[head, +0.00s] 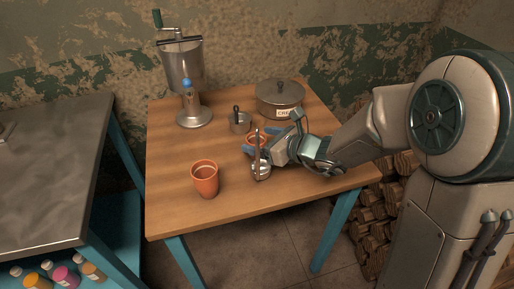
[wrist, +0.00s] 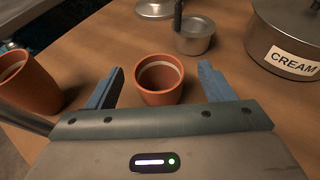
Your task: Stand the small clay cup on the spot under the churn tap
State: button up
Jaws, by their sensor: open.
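The small clay cup (wrist: 160,92) stands upright on the table between the two blue fingers of my gripper (wrist: 161,72). The gripper is open, with a gap visible on each side of the cup. In the head view the cup (head: 256,139) is partly hidden by my gripper (head: 258,141). The metal churn (head: 181,65) stands at the table's back left, with a green-handled crank on top and a blue-topped tap (head: 187,88) at its front. The round foot (head: 194,118) lies below the tap.
A larger clay cup (head: 205,180) stands near the front left; it also shows in the wrist view (wrist: 30,85). A small saucepan (head: 240,123) stands between churn and cup. A lidded CREAM pot (head: 279,97) is behind. A metal vessel with an upright handle (head: 260,170) stands before my gripper.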

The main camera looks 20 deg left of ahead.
aim_at(250, 137)
jog(key=x, duration=0.4)
jog(key=shift+s, duration=0.1)
jog(key=c, duration=1.2)
jog(key=shift+o, duration=0.2)
jog(key=shift+r, duration=0.1)
